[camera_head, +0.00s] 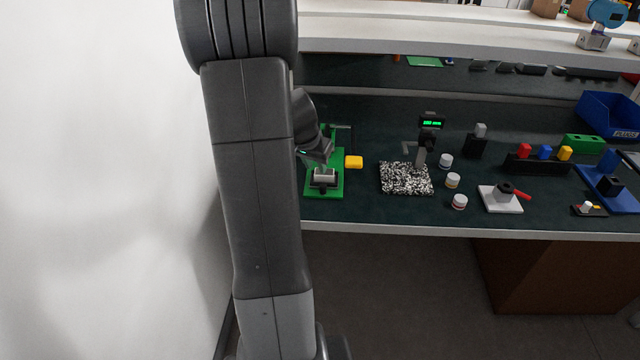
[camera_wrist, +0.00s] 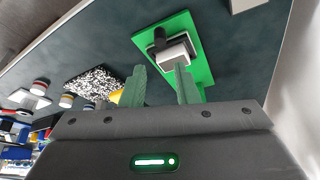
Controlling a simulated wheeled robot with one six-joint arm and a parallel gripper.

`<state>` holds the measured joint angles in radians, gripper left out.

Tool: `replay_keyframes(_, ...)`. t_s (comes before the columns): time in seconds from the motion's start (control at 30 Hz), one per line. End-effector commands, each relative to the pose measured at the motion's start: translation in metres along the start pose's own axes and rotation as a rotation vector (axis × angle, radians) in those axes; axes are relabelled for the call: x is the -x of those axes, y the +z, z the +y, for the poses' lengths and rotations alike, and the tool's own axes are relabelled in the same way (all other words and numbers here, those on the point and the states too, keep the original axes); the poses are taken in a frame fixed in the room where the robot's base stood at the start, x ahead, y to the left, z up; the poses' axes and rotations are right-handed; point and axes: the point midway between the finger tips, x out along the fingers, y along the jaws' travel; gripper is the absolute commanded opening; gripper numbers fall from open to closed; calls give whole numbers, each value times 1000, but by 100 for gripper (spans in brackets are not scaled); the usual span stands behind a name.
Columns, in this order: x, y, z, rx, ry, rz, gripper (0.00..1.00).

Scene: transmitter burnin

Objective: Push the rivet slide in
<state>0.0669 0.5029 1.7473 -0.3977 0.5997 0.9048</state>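The green fixture (camera_head: 337,186) stands near the bench's front edge in the head view, partly behind my arm. It carries a pale block on a dark mount (camera_head: 324,174), which seems to be the rivet slide; I cannot tell how far in it sits. In the wrist view the green plate (camera_wrist: 202,66) lies beyond my fingers, with the pale block (camera_wrist: 173,53) and a black upright part (camera_wrist: 159,36) on it. My gripper (camera_wrist: 160,67) is open, its two fingers apart with nothing held. The right fingertip overlaps the block's edge in view; contact cannot be told.
A yellow block (camera_head: 354,161) sits just right of the fixture. Further right are a speckled plate (camera_head: 406,180) with a green-lit display (camera_head: 432,122), several small jars and a white base with a red handle (camera_head: 503,197). A pale wall (camera_head: 90,150) is close on the left.

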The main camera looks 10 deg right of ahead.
Motion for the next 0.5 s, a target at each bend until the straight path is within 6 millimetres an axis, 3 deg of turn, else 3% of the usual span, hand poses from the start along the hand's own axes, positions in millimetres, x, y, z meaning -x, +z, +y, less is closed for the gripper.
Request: replay_keyframes(0.5,-93,2,0,1,1,-4,28)
